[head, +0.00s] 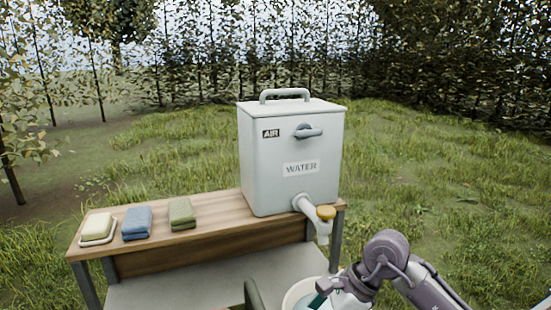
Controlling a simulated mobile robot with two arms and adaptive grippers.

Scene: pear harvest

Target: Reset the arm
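My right arm comes in from the lower right, with its wrist bent down at the bottom edge. My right gripper (324,290) shows only in part, at the rim of a white round container (296,292) below the tap. A teal part shows there; whether the fingers are open or shut is hidden. My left gripper is not in view.
Soap (97,227), a blue cloth (137,222) and a green cloth (182,212) lie left. A dark curved bar (252,294) rises at the bottom.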

